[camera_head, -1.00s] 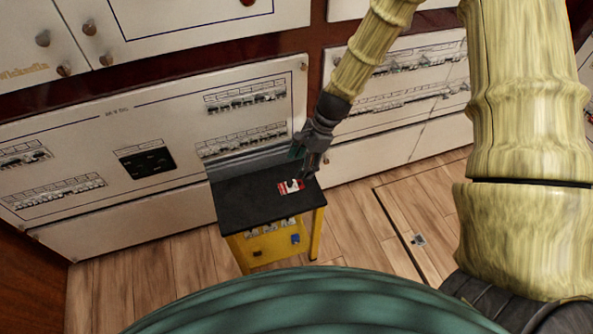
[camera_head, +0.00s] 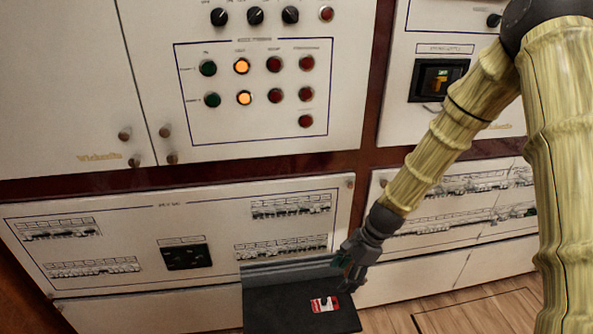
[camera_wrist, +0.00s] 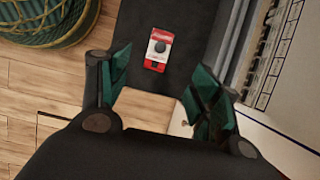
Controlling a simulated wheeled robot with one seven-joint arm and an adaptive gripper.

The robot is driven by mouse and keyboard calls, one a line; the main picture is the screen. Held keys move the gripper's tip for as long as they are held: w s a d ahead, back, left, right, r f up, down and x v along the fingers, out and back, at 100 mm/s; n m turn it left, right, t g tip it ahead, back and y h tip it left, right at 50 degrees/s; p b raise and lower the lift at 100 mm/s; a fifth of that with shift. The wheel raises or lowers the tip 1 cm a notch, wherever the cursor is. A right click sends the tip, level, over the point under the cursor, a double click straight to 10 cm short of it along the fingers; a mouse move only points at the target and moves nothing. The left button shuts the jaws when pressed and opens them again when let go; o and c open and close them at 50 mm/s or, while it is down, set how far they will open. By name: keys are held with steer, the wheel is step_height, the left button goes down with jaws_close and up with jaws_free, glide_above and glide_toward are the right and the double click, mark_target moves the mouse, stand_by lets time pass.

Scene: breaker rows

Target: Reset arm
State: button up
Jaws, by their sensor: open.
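My arm, with tan ribbed links, comes in from the right in the head view. My gripper (camera_head: 352,277) is at its end, above the right edge of a small black-topped stand. In the wrist view my gripper (camera_wrist: 160,88) is open, its two green-lined fingers wide apart with nothing between them. A red and white card-like piece with a dark round knob (camera_head: 324,304) lies on the black top; it also shows in the wrist view (camera_wrist: 157,48), beyond the fingertips and apart from them.
The black stand top (camera_head: 275,315) is otherwise bare. Behind it is a cabinet panel (camera_head: 120,225) with rows of breakers. Above are a panel with lamps and knobs (camera_head: 258,85) and a meter (camera_head: 437,80). Wooden floor (camera_head: 400,318) is clear on the right.

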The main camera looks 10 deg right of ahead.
steer(key=s+d+f+n+h+p, duration=0.1)
steer(key=s+f+n+h+p, duration=0.2)
steer(key=s, duration=0.4)
steer(key=s+f+n+p, duration=0.2)
steer(key=s+f+n, duration=0.2)
steer(key=s+f, duration=0.25)
steer(key=s+a+n+h+p, duration=0.1)
steer(key=s+n+p, duration=0.4)
steer(key=s+n, duration=0.5)
steer(key=s, duration=0.7)
steer(key=shift+s+a+f+n+h, duration=0.2)
steer(key=shift+s+f+n+h, duration=0.1)
steer(key=shift+s, duration=0.1)
